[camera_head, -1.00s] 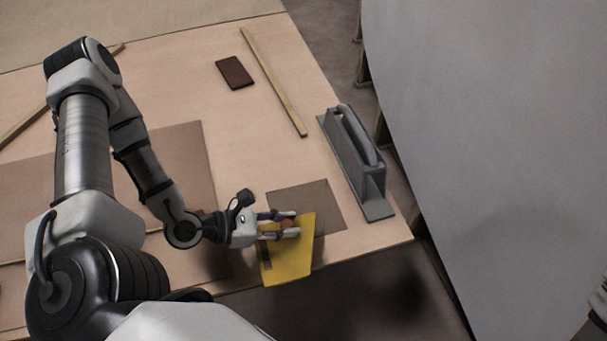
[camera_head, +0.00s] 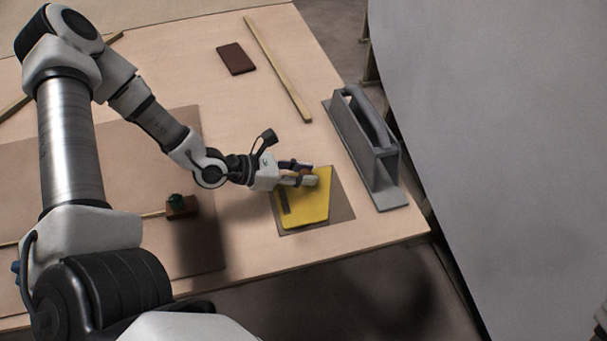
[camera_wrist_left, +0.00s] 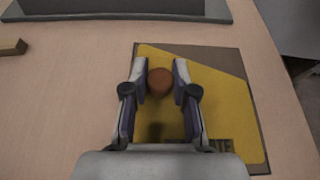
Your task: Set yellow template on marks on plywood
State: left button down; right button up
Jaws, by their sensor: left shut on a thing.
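The yellow template (camera_head: 309,210) is a flat plate with a slanted edge, a dark printed label and a round brown knob (camera_wrist_left: 160,82). My left gripper (camera_head: 310,177) is shut on the knob, with one finger on each side of it. The template is over a small brown plywood square (camera_head: 343,205) at the table's front right. In the left wrist view a strip of the square (camera_wrist_left: 240,62) shows along the template's top right and right edges. I cannot tell whether the template touches it. Any marks under the template are hidden.
A grey handled tool (camera_head: 370,150) stands close right of the square. A thin wooden strip (camera_head: 278,70) and a dark red block (camera_head: 236,58) lie farther back.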

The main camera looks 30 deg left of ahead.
pick_arm(q)
jog(key=shift+s+f, duration=0.1)
jog(key=shift+s, duration=0.05)
jog(key=c, duration=0.9)
grip_release()
jog(key=shift+a+r, duration=0.1)
jog(key=shift+r, duration=0.25)
jog(key=p+v, duration=1.1)
jog(key=p, duration=0.3)
jog(key=shift+r, duration=0.15)
jog(key=shift+s+a, duration=0.15)
jog(key=shift+s, duration=0.1)
jog(key=shift+s+a+f, duration=0.1)
jog(key=shift+f, duration=0.1)
